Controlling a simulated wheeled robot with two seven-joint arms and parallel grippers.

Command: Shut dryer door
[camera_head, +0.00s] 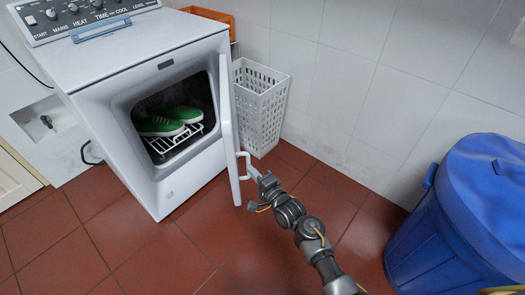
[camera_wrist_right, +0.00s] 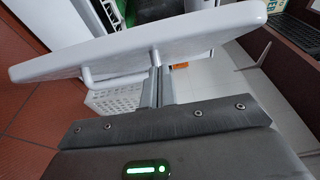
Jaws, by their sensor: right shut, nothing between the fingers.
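The white dryer (camera_head: 185,165) stands at the left in the head view with its door (camera_head: 227,110) swung wide open, seen nearly edge-on. Green shoes (camera_head: 167,121) sit on a white wire rack inside the dryer opening. The door's handle (camera_head: 244,164) is on the side facing my right gripper (camera_head: 257,172), which is right at the handle. In the right wrist view the door (camera_wrist_right: 130,45) crosses the top and the shut fingers (camera_wrist_right: 153,88) reach up to its handle side. Nothing shows between them; I cannot tell whether they touch. My left gripper is out of view.
A white perforated basket (camera_head: 262,105) stands behind the door against the tiled wall. An orange crate (camera_head: 212,18) is behind the dryer. A blue lidded bin (camera_head: 445,235) stands at the right. Red floor tiles in front of the dryer are clear.

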